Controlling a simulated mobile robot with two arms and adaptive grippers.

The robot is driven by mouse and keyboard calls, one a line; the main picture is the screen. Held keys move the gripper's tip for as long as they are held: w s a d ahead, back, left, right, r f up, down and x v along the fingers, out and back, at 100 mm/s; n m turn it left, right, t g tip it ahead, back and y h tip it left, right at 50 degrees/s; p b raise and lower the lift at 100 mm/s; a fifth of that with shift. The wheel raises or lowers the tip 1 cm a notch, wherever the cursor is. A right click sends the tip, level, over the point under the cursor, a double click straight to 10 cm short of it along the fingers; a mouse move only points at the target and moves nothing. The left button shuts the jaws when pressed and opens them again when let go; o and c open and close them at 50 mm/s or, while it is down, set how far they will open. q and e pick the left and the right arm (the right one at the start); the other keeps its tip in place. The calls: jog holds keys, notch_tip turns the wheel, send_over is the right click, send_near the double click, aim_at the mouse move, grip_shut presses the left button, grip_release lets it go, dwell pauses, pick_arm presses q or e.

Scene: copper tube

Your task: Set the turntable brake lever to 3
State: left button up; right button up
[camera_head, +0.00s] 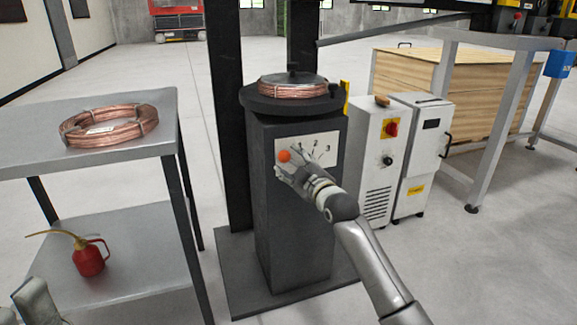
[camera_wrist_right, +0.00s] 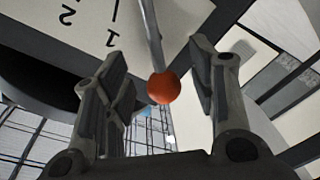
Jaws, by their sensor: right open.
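The brake lever's orange-red knob (camera_head: 284,156) is at the left of the white number plate (camera_head: 322,150) on the dark turntable pedestal (camera_head: 298,220). Marks 1, 2 and 3 run to the right of the knob; the knob is nearest 1. My right gripper (camera_head: 287,168) is open at the knob, coming from below right. In the right wrist view, the knob (camera_wrist_right: 164,88) is between the two spread fingers, with gaps on both sides. The lever rod (camera_wrist_right: 151,22) runs up from it. A grey part of my left gripper (camera_head: 38,302) shows at the lower left corner; its fingers are unclear.
A copper coil (camera_head: 292,90) lies on the turntable. Left is a grey two-level table (camera_head: 60,150) with another coil (camera_head: 108,126) on top and a red oil can (camera_head: 88,258) below. White cabinets (camera_head: 375,165) stand right of the pedestal. The floor right of my arm is clear.

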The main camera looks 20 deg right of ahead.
jog(key=shift+w+a+b, duration=0.2)
jog(key=shift+w+b, duration=0.15)
jog(key=shift+w, duration=0.95)
grip_shut()
